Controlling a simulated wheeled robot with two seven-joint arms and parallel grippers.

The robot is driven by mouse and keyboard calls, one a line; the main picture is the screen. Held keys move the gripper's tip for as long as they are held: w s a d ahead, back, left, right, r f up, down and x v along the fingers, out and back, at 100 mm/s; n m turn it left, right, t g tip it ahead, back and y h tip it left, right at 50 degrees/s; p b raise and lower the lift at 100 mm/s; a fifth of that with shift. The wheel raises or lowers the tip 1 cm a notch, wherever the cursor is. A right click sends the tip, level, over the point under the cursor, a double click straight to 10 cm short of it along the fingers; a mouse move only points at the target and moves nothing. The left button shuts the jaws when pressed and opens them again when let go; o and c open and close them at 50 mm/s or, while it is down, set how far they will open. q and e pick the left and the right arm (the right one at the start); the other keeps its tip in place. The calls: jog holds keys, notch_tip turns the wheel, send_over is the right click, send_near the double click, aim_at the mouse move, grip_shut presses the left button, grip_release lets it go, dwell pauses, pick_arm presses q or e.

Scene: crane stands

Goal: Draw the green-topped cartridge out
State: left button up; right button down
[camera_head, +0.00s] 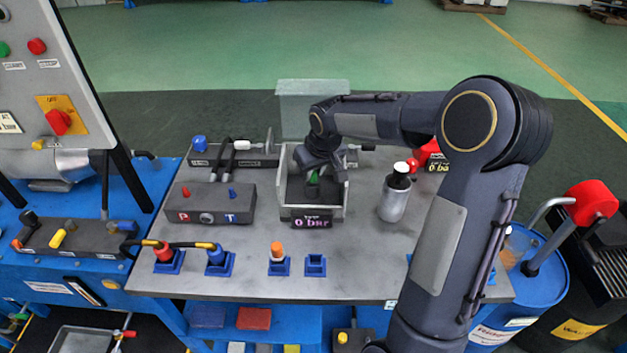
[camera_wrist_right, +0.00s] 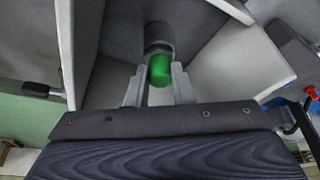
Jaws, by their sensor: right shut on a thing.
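The green-topped cartridge (camera_wrist_right: 160,70) shows between my right gripper's fingers (camera_wrist_right: 158,88) in the right wrist view, its green top close to the fingertips and its grey body behind. In the head view its green top (camera_head: 314,177) shows inside the open grey box labelled "0 bar" (camera_head: 340,198). My right gripper (camera_head: 314,172) reaches down into this box from above and is shut on the cartridge. The cartridge's lower end is hidden. My left gripper is not in view.
A grey bottle with a black and white cap (camera_head: 393,200) stands right of the box. The block marked P and T (camera_head: 212,203) is left of it. An orange-topped piece in a blue holder (camera_head: 278,258) and an empty blue holder (camera_head: 315,265) sit in front on the grey tabletop (camera_head: 350,275).

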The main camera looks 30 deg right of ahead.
jog(key=shift+r, duration=0.1)
jog(key=shift+r+p, duration=2.6)
jog(key=shift+r, duration=0.8)
